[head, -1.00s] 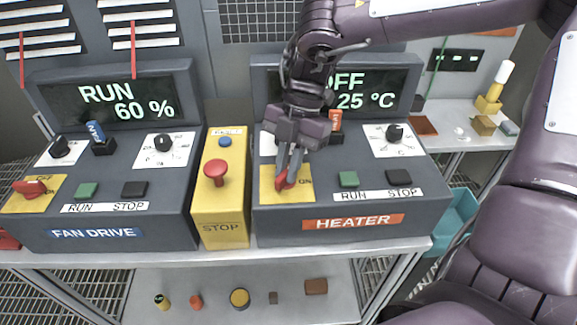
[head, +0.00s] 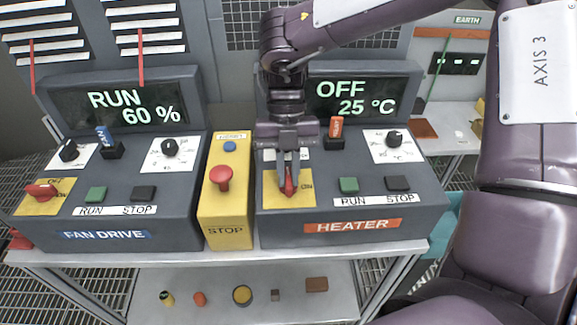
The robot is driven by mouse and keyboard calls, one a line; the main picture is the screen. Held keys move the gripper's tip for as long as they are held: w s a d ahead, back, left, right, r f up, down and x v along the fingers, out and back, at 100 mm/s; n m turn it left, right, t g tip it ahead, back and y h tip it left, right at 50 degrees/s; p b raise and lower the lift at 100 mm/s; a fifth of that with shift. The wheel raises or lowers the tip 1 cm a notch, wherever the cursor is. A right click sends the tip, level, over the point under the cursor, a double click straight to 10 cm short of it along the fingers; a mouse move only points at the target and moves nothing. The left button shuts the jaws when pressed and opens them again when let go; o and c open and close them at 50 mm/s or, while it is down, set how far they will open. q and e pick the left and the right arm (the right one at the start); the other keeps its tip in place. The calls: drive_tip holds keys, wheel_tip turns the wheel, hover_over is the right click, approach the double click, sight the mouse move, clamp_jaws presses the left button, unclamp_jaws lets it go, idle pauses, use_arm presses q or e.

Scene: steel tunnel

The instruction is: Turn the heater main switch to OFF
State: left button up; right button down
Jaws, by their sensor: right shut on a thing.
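The heater main switch (head: 289,190) is a red handle on a yellow plate (head: 272,196) at the left of the heater panel (head: 430,210). Its handle stands about lengthwise, front to back on the plate. An ON label shows to its right; the plate's upper part is hidden behind my gripper. My right gripper (head: 289,180) comes down from above and is shut on the red handle. The heater display (head: 365,96) reads OFF and 25 °C. My left gripper is not in view.
Left of the heater stand a yellow stop box with a red button (head: 221,178) and the fan drive panel (head: 105,235), reading RUN 60 %. An orange-tagged key (head: 336,128) stands close right of my gripper. Small parts lie on the lower shelf (head: 335,305).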

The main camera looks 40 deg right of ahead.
idle(0.4)
drive_tip(key=c, duration=1.4)
unclamp_jaws()
drive_tip(key=shift+c, duration=0.2)
drive_tip(key=shift+w+d+r, duration=0.1)
drive_tip(key=shift+w+r, duration=0.1)
drive_tip(key=shift+r, duration=0.15)
drive_tip(key=p+v, duration=0.1)
drive_tip(key=v, duration=0.6)
drive_tip(key=shift+s+r, duration=0.1)
